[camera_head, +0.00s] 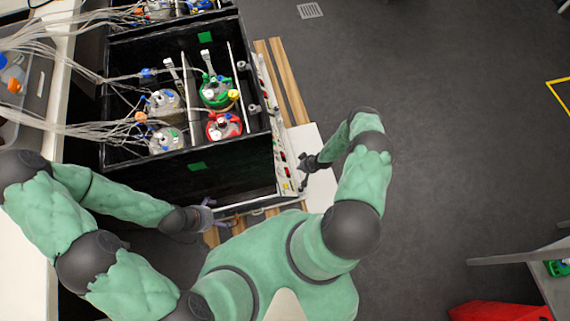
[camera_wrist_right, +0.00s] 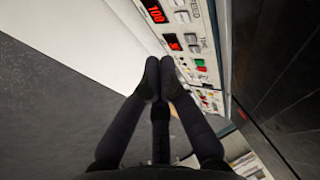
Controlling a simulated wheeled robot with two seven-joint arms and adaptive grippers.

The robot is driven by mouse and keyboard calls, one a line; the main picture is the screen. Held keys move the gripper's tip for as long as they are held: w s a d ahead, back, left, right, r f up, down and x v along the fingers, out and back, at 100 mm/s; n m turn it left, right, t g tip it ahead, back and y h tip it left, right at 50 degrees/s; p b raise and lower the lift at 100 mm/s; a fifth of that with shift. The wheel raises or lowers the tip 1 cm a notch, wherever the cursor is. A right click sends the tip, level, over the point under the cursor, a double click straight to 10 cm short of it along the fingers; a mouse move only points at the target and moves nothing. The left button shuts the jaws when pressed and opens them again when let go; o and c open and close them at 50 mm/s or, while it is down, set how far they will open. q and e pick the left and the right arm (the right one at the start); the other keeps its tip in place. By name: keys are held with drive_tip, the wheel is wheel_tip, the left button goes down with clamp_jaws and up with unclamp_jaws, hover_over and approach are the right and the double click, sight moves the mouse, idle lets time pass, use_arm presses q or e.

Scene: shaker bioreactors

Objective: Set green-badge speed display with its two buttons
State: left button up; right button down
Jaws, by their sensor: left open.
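The black shaker box (camera_head: 235,165) carries green badges, one on its front wall (camera_head: 196,166) and one at its far wall (camera_head: 205,37). Its control panel (camera_head: 280,145) runs along the right side. In the right wrist view the panel shows a red lit display reading about 100 (camera_wrist_right: 155,11) and a second red display (camera_wrist_right: 172,42), too small to read surely. Light buttons (camera_wrist_right: 183,17) sit beside them. My right gripper (camera_head: 302,172) is close to the panel, its fingertips (camera_wrist_right: 160,66) together and empty, just below the second display. My left gripper (camera_head: 222,213) is open near the box's front corner.
Red and green switches (camera_wrist_right: 201,65) sit lower on the panel. Capped vessels (camera_head: 215,92) with tubing stand inside the box. A pale surface (camera_head: 318,185) and wooden slats (camera_head: 285,75) lie beside the panel.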

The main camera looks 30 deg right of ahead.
idle(0.3)
drive_tip(key=b, duration=0.6)
hover_over(287, 176)
drive_tip(key=f, duration=0.7)
drive_tip(key=d+f, duration=0.1)
drive_tip(key=f, duration=0.3)
drive_tip(key=shift+s, duration=0.2)
use_arm(q)
wheel_tip(287, 176, down, 6)
use_arm(e)
drive_tip(key=shift+w+a+f, duration=0.1)
drive_tip(key=shift+a+f, duration=0.3)
drive_tip(key=shift+a, duration=0.05)
